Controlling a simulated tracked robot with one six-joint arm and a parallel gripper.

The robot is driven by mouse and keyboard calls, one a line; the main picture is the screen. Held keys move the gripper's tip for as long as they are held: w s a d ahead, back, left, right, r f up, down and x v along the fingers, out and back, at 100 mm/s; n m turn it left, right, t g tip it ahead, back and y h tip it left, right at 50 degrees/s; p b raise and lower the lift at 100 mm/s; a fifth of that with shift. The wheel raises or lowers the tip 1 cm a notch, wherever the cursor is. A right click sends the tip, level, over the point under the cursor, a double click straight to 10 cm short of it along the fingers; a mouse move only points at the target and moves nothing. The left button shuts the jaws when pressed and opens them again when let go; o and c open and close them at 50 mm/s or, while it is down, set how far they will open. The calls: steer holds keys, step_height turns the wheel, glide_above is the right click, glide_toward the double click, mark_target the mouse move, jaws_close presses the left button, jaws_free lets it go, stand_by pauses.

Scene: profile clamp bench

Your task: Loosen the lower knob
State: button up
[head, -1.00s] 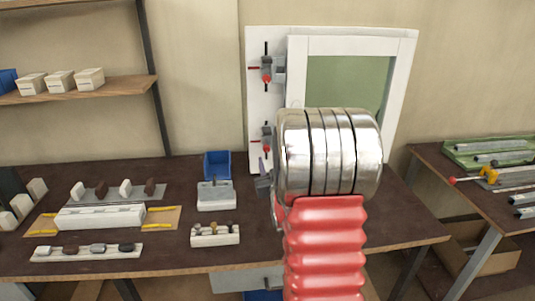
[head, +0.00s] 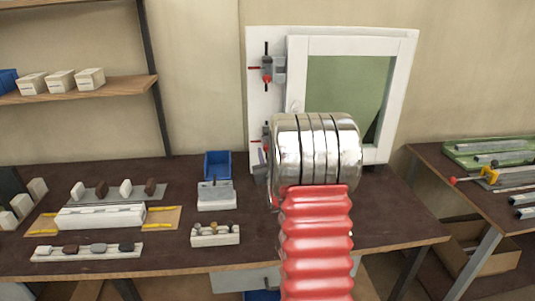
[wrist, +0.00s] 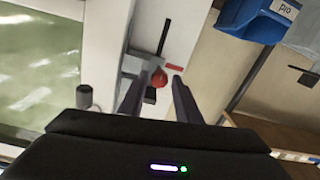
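The lower clamp (head: 266,131) is on the left strip of the white frame (head: 345,45) in the head view, partly covered by my arm. In the wrist view its round red knob (wrist: 158,79) sits on a grey clamp with a black bar. My gripper (wrist: 160,75) is open, with one dark finger on each side of the knob in that picture. No contact shows, and I cannot tell how far the fingertips are from the knob. The upper clamp (head: 267,69), also with a red knob, is higher on the same strip.
A blue bin (head: 217,164) and a grey block (head: 215,195) stand left of my arm on the dark bench. A white block with small knobs (head: 215,235) lies nearer. A side table (head: 430,170) with a green tray is at right.

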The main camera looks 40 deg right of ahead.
jaws_close()
steer(key=shift+n, duration=0.4)
steer(key=n, duration=0.4)
steer(key=shift+a, duration=0.1)
steer(key=n, duration=1.1)
steer(key=shift+w+a+f+g, duration=0.1)
steer(key=shift+w+g, duration=0.05)
steer(key=shift+g, duration=0.15)
steer(key=n, duration=0.5)
steer(key=shift+n, duration=0.4)
